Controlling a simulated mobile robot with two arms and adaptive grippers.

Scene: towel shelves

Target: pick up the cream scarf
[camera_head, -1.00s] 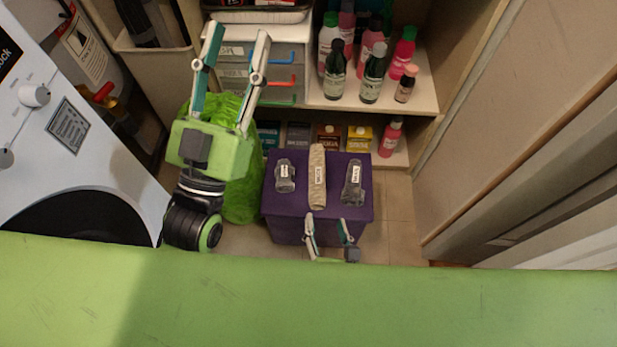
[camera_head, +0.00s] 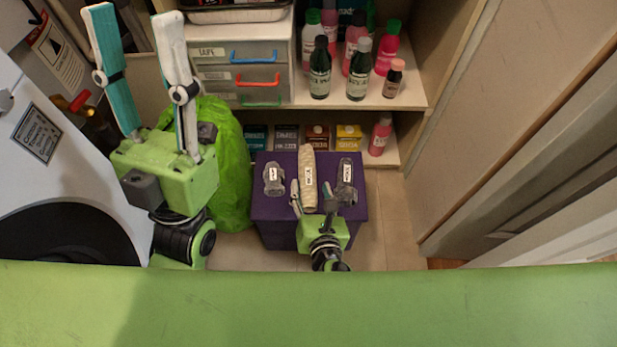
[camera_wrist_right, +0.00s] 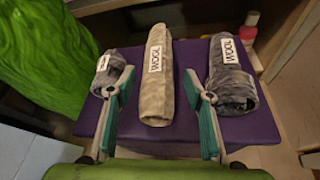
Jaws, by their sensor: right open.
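The cream scarf (camera_head: 308,176) is a rolled bundle with a white label. It lies lengthwise in the middle of the purple box top (camera_head: 260,208), between two grey rolls. In the right wrist view the cream scarf (camera_wrist_right: 156,88) lies ahead between the finger lines, its label reading WOOL. My right gripper (camera_head: 312,192) is open and empty at the near edge of the box, its fingers spread to either side of the scarf's near end. In the right wrist view the right gripper (camera_wrist_right: 160,95) does not close on anything. My left gripper (camera_head: 140,35) is open, raised at the left, away from the scarf.
A grey roll (camera_head: 273,179) lies left of the scarf and another grey roll (camera_head: 345,172) lies right, close to the right fingers. A green bag (camera_head: 228,165) stands left of the box. Shelves with bottles (camera_head: 358,68) and drawers (camera_head: 240,70) stand behind. Floor is clear to the right.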

